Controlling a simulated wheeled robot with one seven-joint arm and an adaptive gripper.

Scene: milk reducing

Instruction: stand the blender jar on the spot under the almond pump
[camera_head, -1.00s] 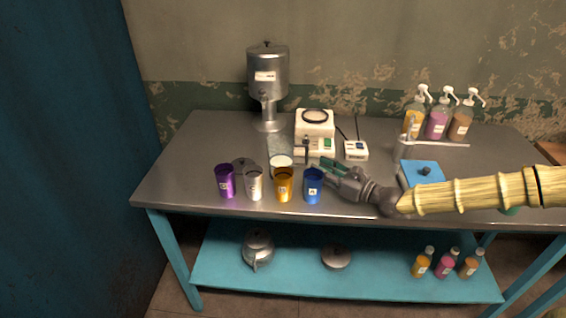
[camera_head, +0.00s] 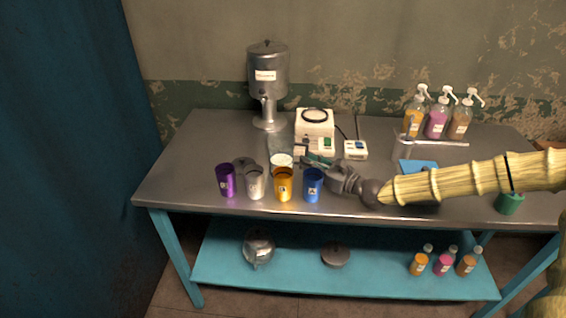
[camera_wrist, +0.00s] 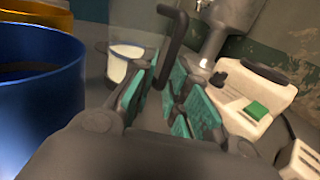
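The blender jar (camera_head: 280,146) is clear glass with white contents low down and stands at mid-table, left of the blender base (camera_head: 314,128). In the wrist view the jar (camera_wrist: 124,62) is left of the fingers, and its dark handle (camera_wrist: 174,38) runs between them. My gripper (camera_head: 314,160) comes from the right; its green pads (camera_wrist: 162,88) are close together on the handle. Three pump bottles stand at back right: orange (camera_head: 413,119), pink (camera_head: 437,122) and brown (camera_head: 461,122). I cannot read which is almond. The spot is not clearly visible.
Purple (camera_head: 227,181), silver (camera_head: 254,184), orange (camera_head: 283,185) and blue (camera_head: 313,185) cups line the front near the jar. A metal dispenser (camera_head: 267,75) stands behind. A small white device (camera_head: 355,150) and a blue-topped object (camera_head: 418,166) lie rightward.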

